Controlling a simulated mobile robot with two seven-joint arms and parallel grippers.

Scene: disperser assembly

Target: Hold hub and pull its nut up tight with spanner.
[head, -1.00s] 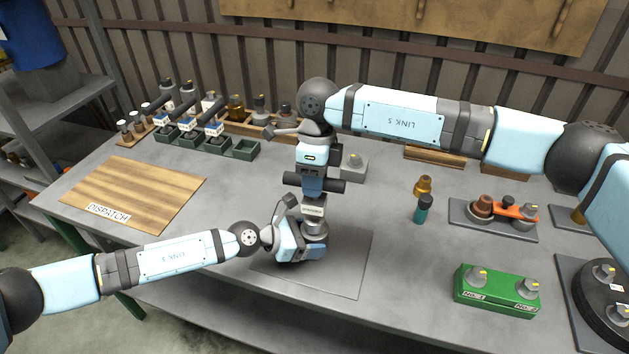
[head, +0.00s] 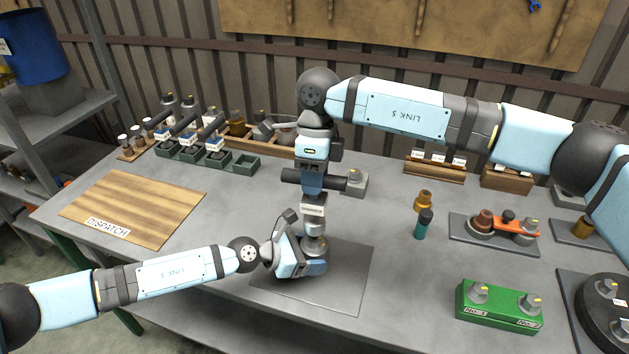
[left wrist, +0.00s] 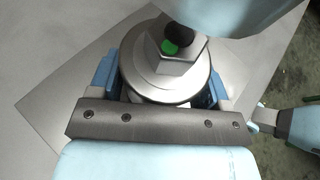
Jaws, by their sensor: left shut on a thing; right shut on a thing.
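The hub (left wrist: 135,85) is a round metal piece with a stepped face; in the head view it is the silvery piece (head: 318,246) above the grey mat. My left gripper (head: 303,262) is shut around the hub, with a blue finger at each side in the left wrist view. The hex nut (left wrist: 187,70) sits on the hub, with a green spot (left wrist: 170,47) and a dark round tip at its top. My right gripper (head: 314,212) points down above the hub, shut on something.
A grey mat (head: 345,290) lies under the hub. A teal bottle (head: 423,224), a green block (head: 498,306) and a grey plate with an orange piece (head: 495,240) stand to the right. The wooden dispatch board (head: 140,205) is empty at the left. Several green bins stand behind.

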